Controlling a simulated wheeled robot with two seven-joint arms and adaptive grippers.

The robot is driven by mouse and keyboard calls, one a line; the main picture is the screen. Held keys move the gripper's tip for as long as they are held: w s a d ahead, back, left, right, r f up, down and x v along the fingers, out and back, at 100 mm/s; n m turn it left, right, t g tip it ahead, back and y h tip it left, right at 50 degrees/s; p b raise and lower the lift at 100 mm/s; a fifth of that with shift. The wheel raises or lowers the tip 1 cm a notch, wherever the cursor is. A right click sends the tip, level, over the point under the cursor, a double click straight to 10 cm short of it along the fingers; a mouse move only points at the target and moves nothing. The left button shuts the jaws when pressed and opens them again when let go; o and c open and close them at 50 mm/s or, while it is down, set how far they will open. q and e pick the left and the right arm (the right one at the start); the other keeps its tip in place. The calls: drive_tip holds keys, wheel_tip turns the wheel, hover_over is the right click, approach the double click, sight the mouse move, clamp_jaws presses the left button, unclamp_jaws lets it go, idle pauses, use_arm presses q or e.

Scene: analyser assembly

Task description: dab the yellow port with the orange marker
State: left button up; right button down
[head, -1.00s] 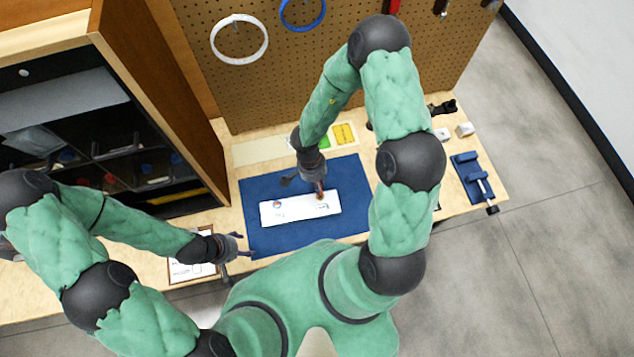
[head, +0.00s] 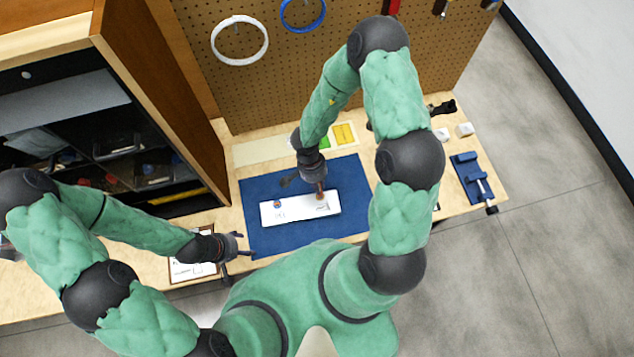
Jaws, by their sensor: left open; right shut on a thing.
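A white analyser panel (head: 300,208) lies on the blue mat (head: 260,236). It has a small round coloured port (head: 277,204) near its left end. I cannot make out a yellow port; the part under my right gripper is hidden or too small to tell. My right gripper (head: 320,188) points down over the right part of the panel. It is shut on a small orange-brown thing (head: 320,195), likely the orange marker, close above or touching the panel. My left gripper (head: 246,245) is open and empty at the mat's left front edge.
Green and yellow pads (head: 344,134) lie behind the mat. A blue clamp-like fixture (head: 470,177) and small white blocks (head: 464,129) stand at the right. A dark shelf (head: 110,140) stands at the left.

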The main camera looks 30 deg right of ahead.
drive_tip(key=shift+w+r+p, duration=0.1)
drive_tip(key=shift+r+p, duration=3.4)
drive_tip(key=shift+p, duration=1.25)
drive_tip(key=shift+f, duration=0.1)
drive_tip(key=shift+w+d, duration=0.1)
